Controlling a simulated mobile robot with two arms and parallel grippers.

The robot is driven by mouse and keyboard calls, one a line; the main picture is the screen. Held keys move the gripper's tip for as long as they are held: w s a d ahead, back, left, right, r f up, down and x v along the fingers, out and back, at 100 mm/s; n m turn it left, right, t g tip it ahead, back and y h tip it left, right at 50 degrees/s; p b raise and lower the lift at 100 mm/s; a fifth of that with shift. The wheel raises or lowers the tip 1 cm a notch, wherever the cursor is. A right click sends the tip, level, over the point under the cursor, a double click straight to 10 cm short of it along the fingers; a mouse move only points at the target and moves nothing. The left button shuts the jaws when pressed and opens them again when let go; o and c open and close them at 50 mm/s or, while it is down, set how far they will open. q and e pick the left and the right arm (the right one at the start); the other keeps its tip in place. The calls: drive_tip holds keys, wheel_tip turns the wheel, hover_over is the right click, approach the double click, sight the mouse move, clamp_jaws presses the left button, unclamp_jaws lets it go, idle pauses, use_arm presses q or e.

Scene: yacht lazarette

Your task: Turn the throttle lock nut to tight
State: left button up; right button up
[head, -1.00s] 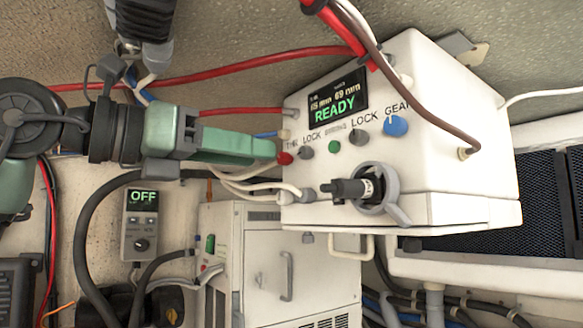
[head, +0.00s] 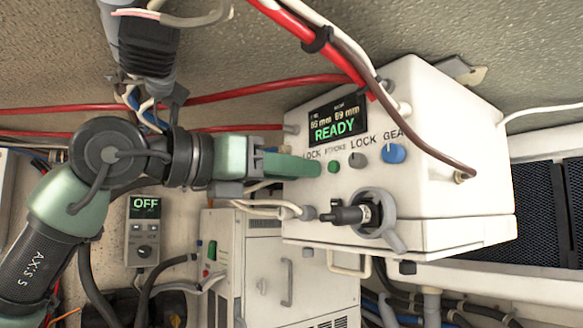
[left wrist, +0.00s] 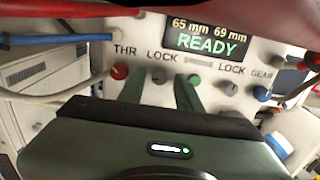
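The white control box (head: 440,150) has a READY screen (head: 338,120) and a row of knobs. In the left wrist view, the throttle lock nut is the small grey knob (left wrist: 158,77) under the first LOCK label, between the red THR knob (left wrist: 120,71) and a green button (left wrist: 194,78). My left gripper (head: 316,167) reaches the panel from the left and hides this nut and the red knob in the head view. Its green fingers are apart (left wrist: 157,90), one on each side of the nut. I cannot tell whether they touch it. My right gripper is not in view.
A second grey LOCK knob (head: 357,160) and a blue GEAR knob (head: 393,153) sit to the right. A black plug with a grey lever (head: 350,214) sticks out below. Red cables (head: 240,84) and a brown cable (head: 420,133) cross near the box.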

use_arm(q)
drive_tip(key=c, duration=0.5)
clamp_jaws()
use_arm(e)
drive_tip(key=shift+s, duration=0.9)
use_arm(q)
drive_tip(key=shift+w+r+m+p, duration=0.1)
drive_tip(key=shift+m+p, duration=1.15)
drive_tip(key=shift+m, duration=8.65)
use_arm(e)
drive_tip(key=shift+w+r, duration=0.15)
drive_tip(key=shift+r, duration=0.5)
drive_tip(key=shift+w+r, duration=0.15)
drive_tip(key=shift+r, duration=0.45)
